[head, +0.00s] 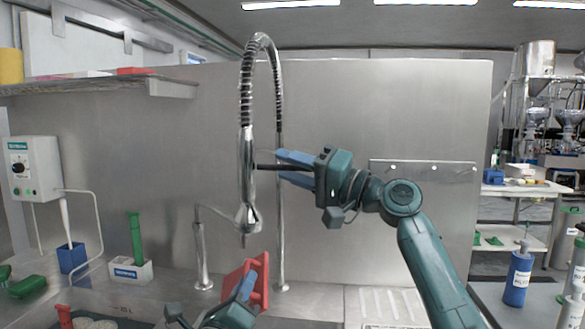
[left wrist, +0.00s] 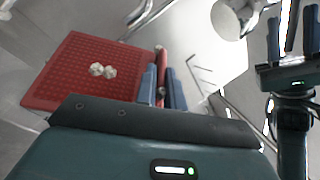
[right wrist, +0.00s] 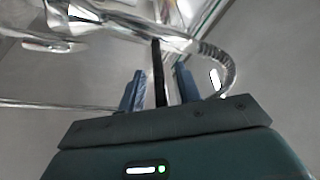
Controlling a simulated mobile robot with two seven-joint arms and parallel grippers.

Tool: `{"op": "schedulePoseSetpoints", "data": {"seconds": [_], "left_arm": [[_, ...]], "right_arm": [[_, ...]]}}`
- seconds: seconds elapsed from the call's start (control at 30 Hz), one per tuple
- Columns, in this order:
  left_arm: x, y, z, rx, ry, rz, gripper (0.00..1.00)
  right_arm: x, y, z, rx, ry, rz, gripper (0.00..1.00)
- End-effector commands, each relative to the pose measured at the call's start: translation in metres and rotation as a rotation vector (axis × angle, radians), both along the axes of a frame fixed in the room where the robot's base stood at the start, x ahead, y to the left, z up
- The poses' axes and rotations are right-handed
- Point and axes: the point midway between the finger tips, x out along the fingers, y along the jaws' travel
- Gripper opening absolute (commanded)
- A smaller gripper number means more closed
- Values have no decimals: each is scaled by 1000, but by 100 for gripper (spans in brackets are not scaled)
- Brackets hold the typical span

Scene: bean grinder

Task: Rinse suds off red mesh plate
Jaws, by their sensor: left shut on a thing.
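The red mesh plate (head: 262,284) is held tilted below the spray head (head: 247,218). In the left wrist view the plate (left wrist: 80,85) carries a small clump of white suds (left wrist: 103,70). My left gripper (head: 246,288) is shut on the plate's edge; its fingers (left wrist: 162,88) also show there. My right gripper (head: 283,168) is beside the tap's hose, with its fingers around a thin black lever (head: 268,167). In the right wrist view the lever (right wrist: 157,70) stands between the open fingers (right wrist: 160,90), with gaps on both sides. No water stream is visible.
A steel post (head: 201,255) stands left of the tap. A white holder with a green-handled brush (head: 136,240), a blue cup (head: 72,258) and a wall-mounted control box (head: 35,168) are on the left. A ribbed drain surface (head: 385,305) lies clear at right.

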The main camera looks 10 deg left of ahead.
Motion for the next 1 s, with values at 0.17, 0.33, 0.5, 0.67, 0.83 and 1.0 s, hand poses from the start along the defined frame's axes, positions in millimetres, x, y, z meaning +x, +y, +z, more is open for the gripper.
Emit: {"op": "schedulePoseSetpoints", "data": {"seconds": [0.17, 0.33, 0.5, 0.67, 0.83, 1.0], "left_arm": [[0, 0, 1, 0, -2, -1, 0], [0, 0, 1, 0, -2, -1, 0], [0, 0, 1, 0, -2, -1, 0], [0, 0, 1, 0, -2, -1, 0], [0, 0, 1, 0, -2, -1, 0], [0, 0, 1, 0, -2, -1, 0]], "right_arm": [[0, 0, 0, 0, 0, 0, 23], [0, -1, 0, 0, 1, 0, 9], [0, -1, 0, 1, 1, -1, 0], [0, -1, 0, 0, 1, -1, 0], [0, -1, -1, 1, 1, -1, 0], [0, 0, -8, 85, 4, 3, 0]]}}
